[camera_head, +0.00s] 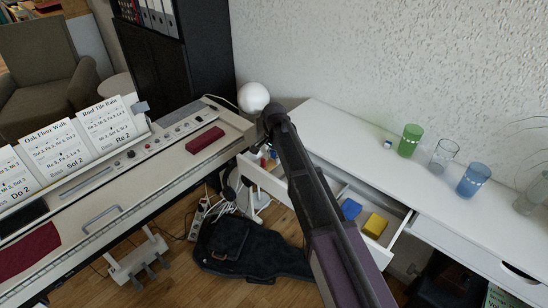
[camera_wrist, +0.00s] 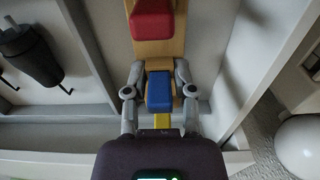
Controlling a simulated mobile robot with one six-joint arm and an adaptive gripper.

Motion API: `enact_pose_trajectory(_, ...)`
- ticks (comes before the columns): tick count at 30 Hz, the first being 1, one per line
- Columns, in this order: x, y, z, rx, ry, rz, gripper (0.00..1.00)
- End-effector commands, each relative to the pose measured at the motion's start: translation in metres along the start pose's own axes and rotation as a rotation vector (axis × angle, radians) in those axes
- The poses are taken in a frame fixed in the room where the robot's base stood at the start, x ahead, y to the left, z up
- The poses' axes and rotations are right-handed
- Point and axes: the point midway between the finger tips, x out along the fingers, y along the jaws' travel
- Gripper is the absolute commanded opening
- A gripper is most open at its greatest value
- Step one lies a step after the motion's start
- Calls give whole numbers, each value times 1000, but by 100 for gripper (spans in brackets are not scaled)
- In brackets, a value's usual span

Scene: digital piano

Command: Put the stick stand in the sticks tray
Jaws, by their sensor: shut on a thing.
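My gripper (camera_wrist: 159,75) shows in the wrist view, its two grey fingers shut on the stick stand (camera_wrist: 154,48). The stand is a wooden piece with red, blue and yellow parts; the blue part lies between the fingers. It is over or in a pale compartment (camera_wrist: 215,60) of the open drawer; I cannot tell if it touches the bottom. No tray is clearly marked as the sticks tray. In the head view my arm hides the gripper, and only small coloured bits show at the drawer's left end.
The open white drawer (camera_head: 400,213) also holds a blue block (camera_head: 351,208) and a yellow block (camera_head: 375,225). A dark cranked object (camera_wrist: 36,58) lies left of the stand. A white globe (camera_head: 253,97) stands nearby. Glasses (camera_head: 411,140) stand on the white desk.

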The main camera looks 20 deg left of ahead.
Motion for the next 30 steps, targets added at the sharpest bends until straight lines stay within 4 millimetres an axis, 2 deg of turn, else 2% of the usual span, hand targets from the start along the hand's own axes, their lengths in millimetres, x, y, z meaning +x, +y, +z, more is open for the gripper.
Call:
enact_pose_trajectory(13, 7, 0, 0, 0, 0, 0, 0)
enact_pose_trajectory(14, 7, 0, 0, 0, 0, 0, 37)
enact_pose_trajectory(17, 7, 0, 0, 0, 0, 0, 67)
enact_pose_trajectory(30, 6, 0, 0, 0, 0, 0, 68)
